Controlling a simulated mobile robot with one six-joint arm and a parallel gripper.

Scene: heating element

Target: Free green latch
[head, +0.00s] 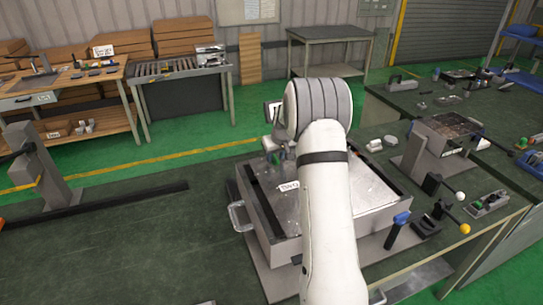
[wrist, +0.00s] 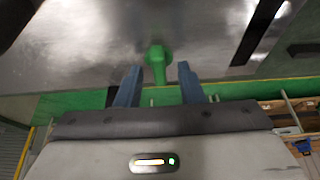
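The green latch (wrist: 157,60) shows in the wrist view on the near edge of a shiny metal surface (wrist: 80,45). My gripper (wrist: 160,68) is open, with its two blue fingers apart on the left and right of the latch. The latch's knob lies between or just beyond the fingertips; I cannot tell whether they touch it. In the head view, the metal box (head: 381,199) with a labelled top stands on the bench, and my arm covers much of it. My gripper (head: 275,150) is at the box's far left edge there, small and partly hidden, with a bit of green beside it.
The box has a side handle (head: 239,216). A blue-topped tool (head: 397,230), a yellow-knobbed lever (head: 458,224) and a raised metal stand (head: 425,155) are to its right. A long dark bar (head: 100,207) lies left; the bench around it is mostly clear.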

